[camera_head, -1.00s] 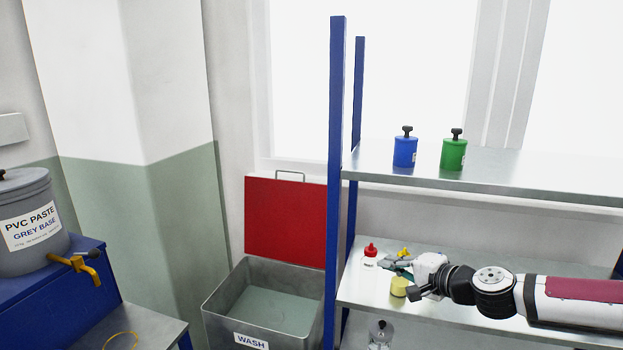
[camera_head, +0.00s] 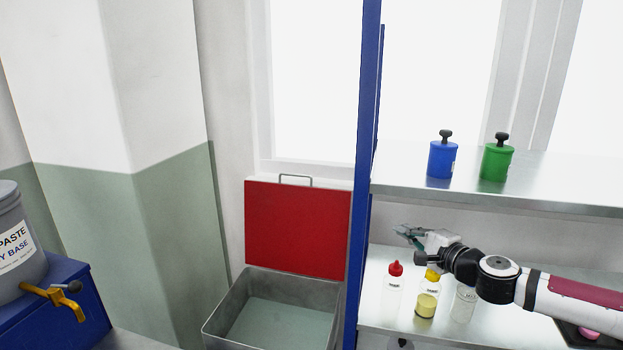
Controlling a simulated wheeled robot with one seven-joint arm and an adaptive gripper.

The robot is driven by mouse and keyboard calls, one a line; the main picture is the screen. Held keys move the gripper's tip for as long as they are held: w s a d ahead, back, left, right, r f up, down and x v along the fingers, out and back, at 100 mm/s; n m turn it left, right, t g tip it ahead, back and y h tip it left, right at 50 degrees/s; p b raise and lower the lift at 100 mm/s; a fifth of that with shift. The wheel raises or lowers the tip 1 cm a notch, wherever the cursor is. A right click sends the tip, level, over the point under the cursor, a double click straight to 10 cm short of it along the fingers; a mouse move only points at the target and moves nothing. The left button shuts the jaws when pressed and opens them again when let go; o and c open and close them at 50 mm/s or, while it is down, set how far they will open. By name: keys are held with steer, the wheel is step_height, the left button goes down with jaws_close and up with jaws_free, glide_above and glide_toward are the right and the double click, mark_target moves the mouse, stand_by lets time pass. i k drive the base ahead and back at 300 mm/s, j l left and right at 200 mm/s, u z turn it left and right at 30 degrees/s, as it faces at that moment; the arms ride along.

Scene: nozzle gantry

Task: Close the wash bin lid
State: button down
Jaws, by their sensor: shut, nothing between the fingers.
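The wash bin (camera_head: 226,318) is a grey metal box on the floor, left of the blue shelf post. Its red lid (camera_head: 297,228) stands open and upright at the back, with a metal handle (camera_head: 296,178) on the top edge. The bin's lower front is cut off by the picture edge. My gripper (camera_head: 402,232) is shut and empty, held over the lower shelf to the right of the post and pointing left. It is well apart from the lid, with the post between them.
A blue post (camera_head: 366,150) stands beside the bin. The upper shelf (camera_head: 540,175) holds a blue canister (camera_head: 441,160) and a green canister (camera_head: 495,163). The lower shelf holds a red-capped bottle (camera_head: 394,278) and a yellow one (camera_head: 426,300). A paste drum (camera_head: 15,250) with a tap stands left.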

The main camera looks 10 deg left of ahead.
mark_target(295, 228)
steer(key=i+j, duration=0.35)
steer(key=j, duration=0.2)
steer(key=i+j, duration=0.4)
steer(key=j, duration=0.1)
